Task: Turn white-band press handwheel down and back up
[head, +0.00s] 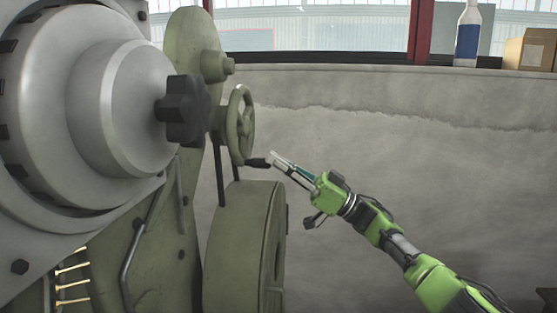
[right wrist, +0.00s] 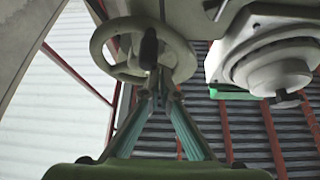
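The green spoked handwheel (head: 240,125) stands on the side of a green press (head: 195,60) in the head view. Its black handle (head: 256,162) sticks out at the bottom of the rim. My right gripper (head: 273,159) comes in from the right, its tips right at the handle's end. In the right wrist view the handwheel (right wrist: 108,42) and dark handle (right wrist: 148,48) lie just beyond the converging fingertips (right wrist: 160,97). I cannot tell whether the fingers hold the handle. I cannot make out a white band. My left gripper is not in view.
A large grey drum (head: 120,95) with a black star knob (head: 183,110) fills the left foreground. A grey wall (head: 400,150) stands behind. A bottle (head: 467,35) and box (head: 530,48) sit on its ledge. A pale round machine part (right wrist: 272,65) shows in the wrist view.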

